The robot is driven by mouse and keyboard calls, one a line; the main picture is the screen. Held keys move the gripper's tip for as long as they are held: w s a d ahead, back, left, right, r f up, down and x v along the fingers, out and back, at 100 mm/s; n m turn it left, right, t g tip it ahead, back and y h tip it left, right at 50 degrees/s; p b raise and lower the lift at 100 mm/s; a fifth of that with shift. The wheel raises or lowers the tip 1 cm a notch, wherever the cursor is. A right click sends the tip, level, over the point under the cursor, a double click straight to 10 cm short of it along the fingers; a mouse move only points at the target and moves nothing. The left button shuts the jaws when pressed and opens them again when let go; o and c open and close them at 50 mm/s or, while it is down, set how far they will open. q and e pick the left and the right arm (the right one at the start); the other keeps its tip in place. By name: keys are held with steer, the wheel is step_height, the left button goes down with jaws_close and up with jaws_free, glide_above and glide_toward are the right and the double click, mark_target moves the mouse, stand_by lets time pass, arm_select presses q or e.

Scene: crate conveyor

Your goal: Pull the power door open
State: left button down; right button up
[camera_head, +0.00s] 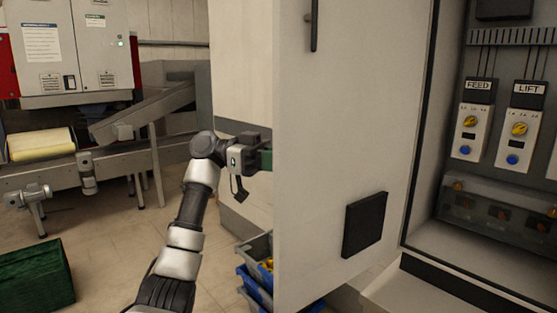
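The power door (350,120) is a tall pale panel standing wide open to the left of the cabinet opening. A dark vertical bar (314,25) is at its upper left and a black square box (365,224) is low on its face. Inside the cabinet are the FEED control (469,132) and the LIFT control (520,138), each with a yellow knob and a blue button. My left gripper (248,168) is at the door's free left edge. Its far part is hidden by the door, so its opening and any contact cannot be told. My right gripper is not in view.
A conveyor (110,155) with a sloped metal chute (150,107) stands at the back left below a machine (75,45). A green crate (35,277) is on the floor at lower left. Blue crates (254,280) stand left of the door's lower edge. Tiled floor between is clear.

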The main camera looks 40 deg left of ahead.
arm_select(q)
steer(key=shift+w, duration=0.1)
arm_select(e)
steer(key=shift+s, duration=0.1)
arm_select(q)
steer(key=c, duration=1.3)
jaws_free()
steer(key=shift+d, duration=0.1)
steer(key=shift+c, duration=0.2)
steer(key=shift+o, duration=1.2)
steer(key=shift+w+d, duration=0.15)
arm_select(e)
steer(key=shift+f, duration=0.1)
arm_select(q)
steer(key=v, duration=1.1)
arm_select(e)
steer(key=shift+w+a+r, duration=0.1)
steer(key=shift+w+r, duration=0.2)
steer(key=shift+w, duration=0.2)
